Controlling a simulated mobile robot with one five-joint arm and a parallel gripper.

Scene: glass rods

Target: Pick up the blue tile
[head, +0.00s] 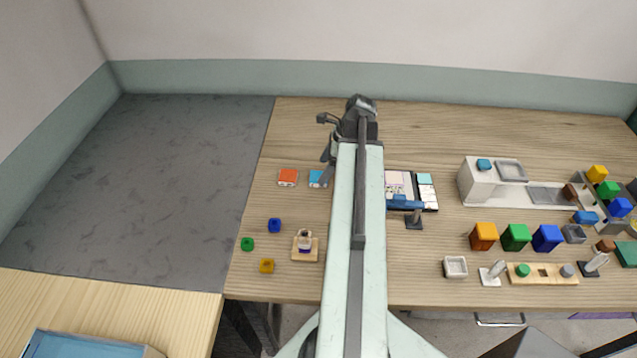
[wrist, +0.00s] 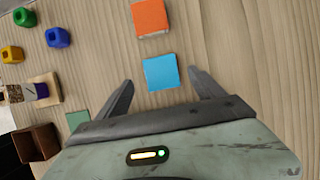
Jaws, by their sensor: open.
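The blue tile (wrist: 161,72) is a light blue square lying flat on the wooden table. In the wrist view it sits between and just ahead of the two fingers of my gripper (wrist: 160,82), and neither finger touches it. My gripper is open and empty. In the head view the blue tile (head: 316,178) shows just left of my arm, partly hidden by my gripper (head: 326,160). An orange tile (head: 288,177) lies beside it to the left; it also shows beyond the blue tile in the wrist view (wrist: 150,17).
Blue (head: 274,225), green (head: 247,244) and yellow (head: 267,266) small blocks stand nearer on the table's left, next to a wooden stand (head: 305,254). Several coloured blocks and a white unit (head: 492,182) fill the right side. The wood behind the tiles is clear.

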